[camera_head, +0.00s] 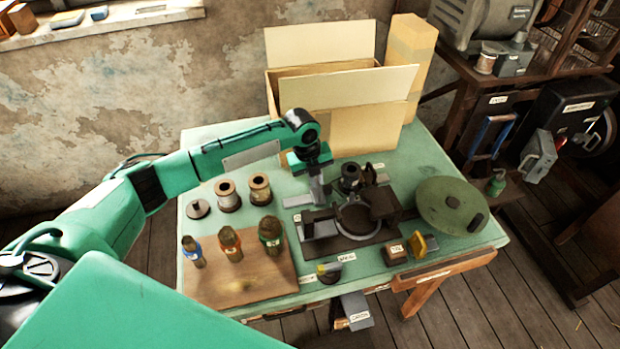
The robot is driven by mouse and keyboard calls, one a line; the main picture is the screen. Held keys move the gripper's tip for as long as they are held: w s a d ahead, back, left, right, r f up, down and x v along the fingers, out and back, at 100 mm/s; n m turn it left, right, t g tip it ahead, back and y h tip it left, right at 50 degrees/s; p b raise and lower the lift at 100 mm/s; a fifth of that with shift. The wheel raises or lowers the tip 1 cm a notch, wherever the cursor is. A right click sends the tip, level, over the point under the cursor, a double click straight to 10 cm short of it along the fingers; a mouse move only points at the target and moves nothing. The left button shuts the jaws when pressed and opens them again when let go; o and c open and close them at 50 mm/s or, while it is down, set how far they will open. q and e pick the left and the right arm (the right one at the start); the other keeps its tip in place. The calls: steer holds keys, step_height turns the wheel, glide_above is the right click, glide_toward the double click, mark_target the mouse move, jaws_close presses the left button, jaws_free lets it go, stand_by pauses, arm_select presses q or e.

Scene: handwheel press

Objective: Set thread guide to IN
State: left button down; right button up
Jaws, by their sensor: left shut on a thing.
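A dark machine (357,218) with a round ring and an upright post stands on the green table. Several small white labels lie around it, too small to read, so I cannot tell which part is the thread guide or whether it stands at IN. My left gripper (317,196) points down at the back left of the machine. Its jaws are shut on a small part there, which they mostly hide. My right gripper is not in view.
An open cardboard box (345,130) stands behind the machine. A wooden board (225,292) with several bottles lies front left, with spools (228,195) behind it. A green round lid-like object (452,206) is on the right, and a yellow-faced block (424,245) near the front edge.

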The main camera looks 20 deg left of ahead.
arm_select(q)
steer(key=shift+w+r, duration=0.1)
steer(key=c, duration=1.5)
jaws_free()
steer(key=shift+d, duration=0.15)
steer(key=shift+w, duration=0.1)
step_height(320, 180, up, 13)
steer(key=s+a+b, duration=0.1)
steer(key=a+b, duration=0.1)
steer(key=b, duration=0.1)
steer(key=shift+s+r, duration=0.2)
steer(key=shift+s, duration=0.1)
steer(key=shift+f, duration=0.1)
